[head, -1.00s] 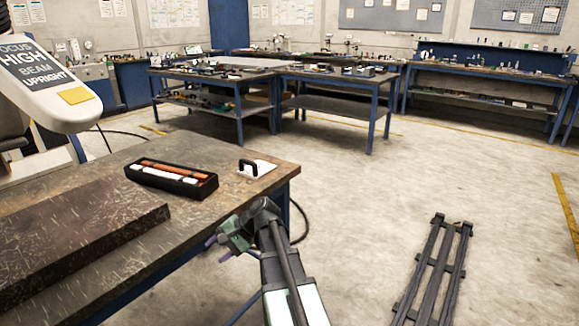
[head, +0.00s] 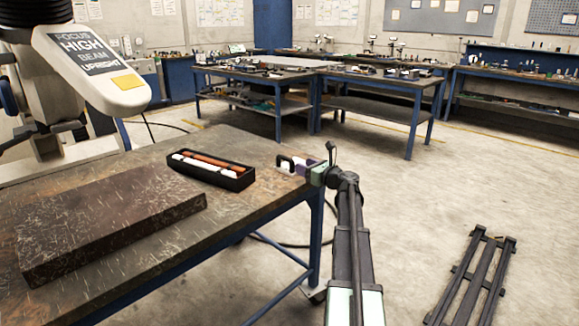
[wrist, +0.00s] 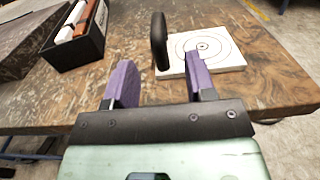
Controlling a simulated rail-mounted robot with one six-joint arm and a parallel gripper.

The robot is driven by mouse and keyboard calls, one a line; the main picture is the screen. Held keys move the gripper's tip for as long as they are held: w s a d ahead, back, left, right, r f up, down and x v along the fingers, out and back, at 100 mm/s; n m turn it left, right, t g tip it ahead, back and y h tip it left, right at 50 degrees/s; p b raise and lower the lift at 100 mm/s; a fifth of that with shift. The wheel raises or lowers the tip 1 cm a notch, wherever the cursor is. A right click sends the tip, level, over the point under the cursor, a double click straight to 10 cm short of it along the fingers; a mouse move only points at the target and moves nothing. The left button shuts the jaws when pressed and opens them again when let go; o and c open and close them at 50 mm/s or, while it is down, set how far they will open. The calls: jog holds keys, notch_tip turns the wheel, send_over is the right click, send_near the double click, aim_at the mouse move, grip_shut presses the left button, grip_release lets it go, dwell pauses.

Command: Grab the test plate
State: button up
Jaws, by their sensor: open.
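The test plate (wrist: 225,50) is a white square with dark concentric rings and an upright black handle (wrist: 159,41). It lies flat near the table's right corner. In the head view the handle (head: 285,162) shows, while my gripper hides much of the plate. My gripper (wrist: 158,80) is open and empty, with two purple fingers. In the wrist view the handle stands beyond and between the fingers, and the right finger overlaps the plate's near edge. In the head view my gripper (head: 302,167) is just right of the handle. I cannot tell whether it touches the plate.
A black box (head: 211,176) with white and reddish-brown pieces stands left of the plate. A dark thick slab (head: 110,215) lies on the worn table (head: 240,208). A white machine head with a label (head: 95,66) overhangs the table's back left.

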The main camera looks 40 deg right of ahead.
aim_at(289, 159)
jog(key=w, duration=0.3)
jog(key=w+a, duration=0.1)
jog(key=w, duration=0.5)
jog(key=shift+a+r, duration=0.1)
jog(key=shift+a, duration=0.1)
grip_shut()
